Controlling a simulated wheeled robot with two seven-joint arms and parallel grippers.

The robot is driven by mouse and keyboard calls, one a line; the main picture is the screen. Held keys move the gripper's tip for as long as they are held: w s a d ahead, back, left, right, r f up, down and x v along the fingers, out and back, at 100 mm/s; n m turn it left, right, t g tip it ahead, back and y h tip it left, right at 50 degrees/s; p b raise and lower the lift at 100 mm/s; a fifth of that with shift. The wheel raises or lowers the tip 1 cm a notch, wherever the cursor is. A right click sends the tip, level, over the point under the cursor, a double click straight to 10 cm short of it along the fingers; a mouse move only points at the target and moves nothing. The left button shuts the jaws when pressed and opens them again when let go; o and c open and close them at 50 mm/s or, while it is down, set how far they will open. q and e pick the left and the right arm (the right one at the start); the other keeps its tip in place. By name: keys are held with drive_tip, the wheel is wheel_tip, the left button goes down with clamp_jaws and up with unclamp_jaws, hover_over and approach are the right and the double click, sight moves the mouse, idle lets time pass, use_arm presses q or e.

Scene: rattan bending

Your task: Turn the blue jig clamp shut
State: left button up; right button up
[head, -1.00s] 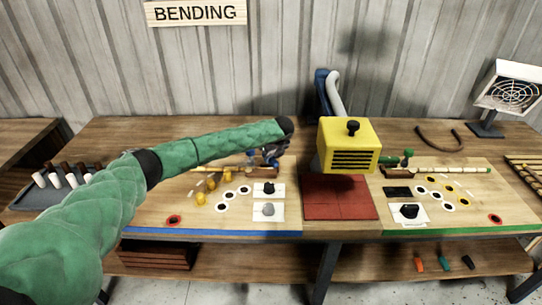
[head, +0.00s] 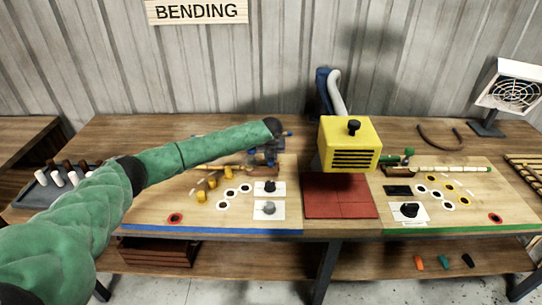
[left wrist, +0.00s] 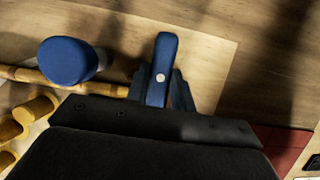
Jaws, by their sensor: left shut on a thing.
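The blue jig clamp shows in the head view as small blue parts (head: 288,133) at the back of the left board, partly hidden by my left arm and gripper. In the left wrist view, its blue lever (left wrist: 164,60) with a pale pivot dot stands between the dark fingers of my left gripper (left wrist: 161,92), which is shut on it. A round blue knob or post (left wrist: 66,60) stands to the left, beside a rattan pole (left wrist: 28,76). In the head view my left gripper (head: 266,154) is small and dark at the clamp. My right gripper is not in view.
A yellow box-shaped machine (head: 349,143) stands right of the clamp above a red mat (head: 340,198). Yellow pegs (head: 200,197) and white switch plates (head: 269,210) lie in front. A grey tray with dowels (head: 52,192) is at the left. The right board (head: 465,212) has a similar layout.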

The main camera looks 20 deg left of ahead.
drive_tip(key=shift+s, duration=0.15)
use_arm(q)
drive_tip(key=o, duration=0.7)
drive_tip(key=shift+o, duration=1.4)
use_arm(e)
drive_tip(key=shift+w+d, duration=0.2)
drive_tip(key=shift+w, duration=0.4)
use_arm(q)
drive_tip(key=shift+r, duration=0.1)
